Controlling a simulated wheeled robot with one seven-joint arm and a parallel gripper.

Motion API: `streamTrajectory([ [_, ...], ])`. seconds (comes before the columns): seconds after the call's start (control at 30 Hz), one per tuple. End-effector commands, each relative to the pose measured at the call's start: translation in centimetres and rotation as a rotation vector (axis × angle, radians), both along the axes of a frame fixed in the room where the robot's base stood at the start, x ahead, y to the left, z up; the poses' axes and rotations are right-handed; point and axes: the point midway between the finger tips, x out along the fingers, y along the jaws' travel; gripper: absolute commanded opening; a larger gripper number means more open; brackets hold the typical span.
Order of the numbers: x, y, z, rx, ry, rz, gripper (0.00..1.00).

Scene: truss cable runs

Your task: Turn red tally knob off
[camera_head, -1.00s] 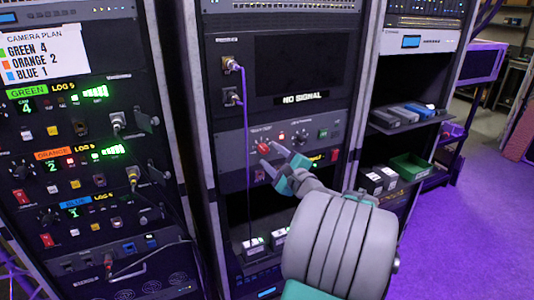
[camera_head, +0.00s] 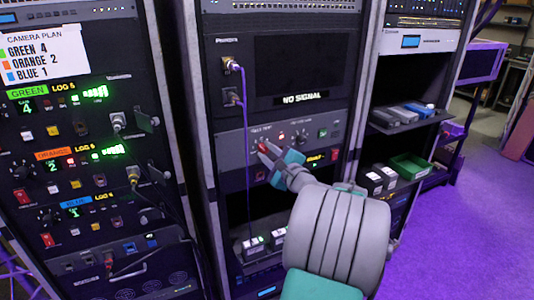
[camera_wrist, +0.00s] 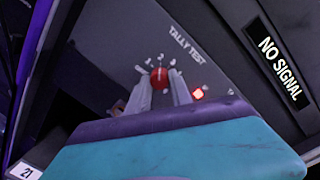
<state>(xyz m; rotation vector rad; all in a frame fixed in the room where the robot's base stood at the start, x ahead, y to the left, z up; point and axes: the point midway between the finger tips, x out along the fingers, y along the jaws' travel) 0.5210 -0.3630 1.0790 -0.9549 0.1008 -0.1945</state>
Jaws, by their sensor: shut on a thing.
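The red tally knob (camera_wrist: 159,77) sits on the panel marked TALLY TEST, with small position numbers around its upper side. In the head view the red knob (camera_head: 263,147) shows at the fingertips, partly covered. My gripper (camera_wrist: 161,84) has one finger on each side of the knob and is shut on it. In the head view my gripper (camera_head: 262,151) reaches the panel from the lower right. The exact number at which the knob points cannot be told.
A NO SIGNAL label (camera_wrist: 279,69) is under the dark monitor (camera_head: 300,62). A purple cable (camera_head: 246,130) hangs left of the gripper. The left rack (camera_head: 85,150) carries cables and buttons; purple floor lies open at right.

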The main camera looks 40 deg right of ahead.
Motion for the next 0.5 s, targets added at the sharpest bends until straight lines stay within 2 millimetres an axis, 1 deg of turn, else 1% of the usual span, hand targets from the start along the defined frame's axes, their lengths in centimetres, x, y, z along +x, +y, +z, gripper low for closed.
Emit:
streamTrajectory([
  [0.2, 0.01, 0.03, -0.03, 0.000, 0.001, 0.001, 0.00],
  [0.23, 0.00, 0.31, 0.00, 0.000, 0.000, 0.000, 0.00],
  [0.5, 0.04, 0.10, -0.11, -0.031, 0.010, 0.002, 0.00],
])
